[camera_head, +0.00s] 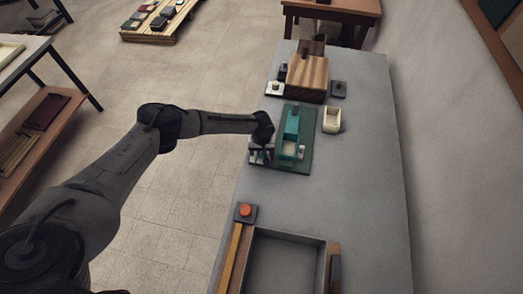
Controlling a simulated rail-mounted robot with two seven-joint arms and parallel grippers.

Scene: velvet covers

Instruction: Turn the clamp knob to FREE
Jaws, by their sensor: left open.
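A teal clamp device (292,125) stands on a dark green base (307,130) on the grey table. It has a pale panel at its near end, with a small light part at its near right side. My left gripper (262,158) points down at the left edge of the green base, beside the teal device. It looks open and nothing shows between its fingers. I cannot make out the clamp knob or any FREE mark; the knob may be hidden by my gripper or too small to tell. My right gripper is not in view.
A wooden block (308,75) stands behind the base, with small dark pieces around it. A cream open box (332,119) sits to the right. Nearer are a red button on a dark box (245,211) and a large grey tray (318,240). The table's right side is clear.

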